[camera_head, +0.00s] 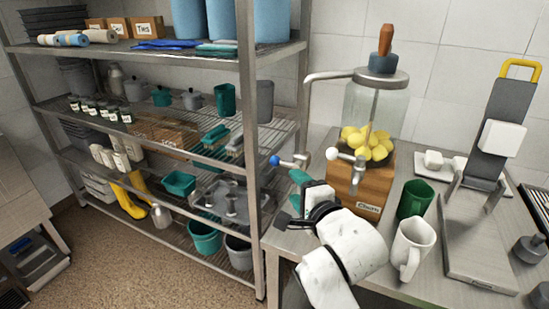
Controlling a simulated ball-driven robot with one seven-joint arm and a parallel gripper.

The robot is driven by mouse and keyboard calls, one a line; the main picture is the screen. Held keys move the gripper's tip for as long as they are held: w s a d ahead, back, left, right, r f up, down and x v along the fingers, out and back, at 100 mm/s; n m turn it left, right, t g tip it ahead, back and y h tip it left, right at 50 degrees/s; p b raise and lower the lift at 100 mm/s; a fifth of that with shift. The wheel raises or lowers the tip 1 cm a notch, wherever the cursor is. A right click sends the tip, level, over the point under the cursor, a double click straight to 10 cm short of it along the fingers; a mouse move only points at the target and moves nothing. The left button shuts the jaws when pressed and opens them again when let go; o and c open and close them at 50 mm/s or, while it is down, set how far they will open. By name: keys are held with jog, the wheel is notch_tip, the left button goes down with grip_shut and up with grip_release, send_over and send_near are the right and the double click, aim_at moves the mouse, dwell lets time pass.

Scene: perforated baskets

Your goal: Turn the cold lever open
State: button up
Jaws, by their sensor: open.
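A short metal lever with a blue ball end (275,160) sticks out to the left, beside the shelf post. It is the only blue-marked lever in view, and its fixing is partly hidden. A similar lever with a white ball end (332,153) is to its right, in front of the jar. My gripper (291,209) is open at the end of my white arm, below the blue-ended lever and apart from it in the picture. Its fingers are dark and small, and I see nothing between them. A metal spout (326,76) curves above.
A glass jar of lemons (375,110) stands on a wooden block (366,192) right of the levers. A green mug (414,198) and white mug (412,246) stand near my arm. The shelf post (247,130) is close left. A teal object (299,176) lies behind my gripper.

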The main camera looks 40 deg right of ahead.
aim_at(282, 164)
jog(key=shift+m+h, duration=0.3)
jog(key=shift+m, duration=0.3)
jog(key=p+x, duration=0.1)
jog(key=x, duration=0.2)
jog(key=r+p+x, duration=0.1)
jog(key=x, duration=0.2)
jog(key=r+p+x, duration=0.1)
jog(key=x, duration=0.3)
jog(key=shift+w, duration=0.1)
jog(key=shift+w+d+f+t, duration=0.25)
jog(key=shift+w+d+t, duration=0.05)
jog(key=shift+w, duration=0.35)
grip_shut()
